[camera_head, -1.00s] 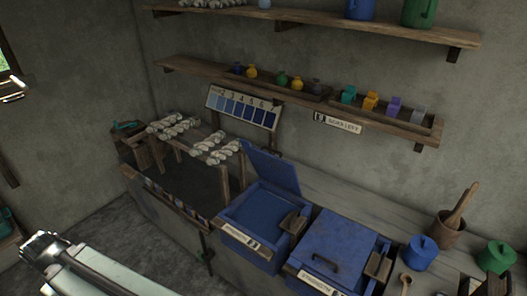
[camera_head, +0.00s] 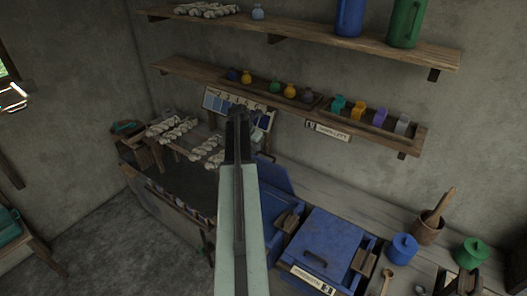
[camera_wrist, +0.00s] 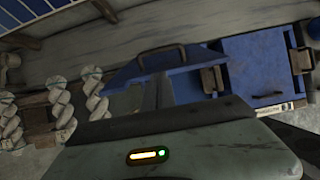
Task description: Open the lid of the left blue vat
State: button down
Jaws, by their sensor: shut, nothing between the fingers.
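The left blue vat (camera_head: 272,205) has its lid (camera_head: 276,178) raised, leaning back toward the wall. My arm covers much of this vat in the head view. The raised lid also shows in the wrist view (camera_wrist: 182,62), with a dark handle near its upper edge. My gripper (camera_head: 237,116) is shut and empty. In the head view it overlaps the colour card and appears above and left of the lid; I cannot tell if it touches anything. The right blue vat (camera_head: 325,240) has its lid down, with a handle on top.
Pale skeins (camera_head: 172,130) hang on a wooden rack at left. A wall shelf (camera_head: 185,70) with small jars runs behind. A blue pot (camera_head: 402,249), a mortar (camera_head: 428,230) and a green pot (camera_head: 471,251) stand right. The numbered colour card (camera_head: 214,103) is partly covered.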

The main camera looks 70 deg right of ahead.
jog(key=b, duration=0.9)
send_over(269, 168)
jog(key=w+d, duration=0.2)
jog(key=w, duration=0.2)
jog(key=f, duration=0.9)
jog(key=shift+s+a, duration=0.2)
jog(key=shift+a, duration=0.05)
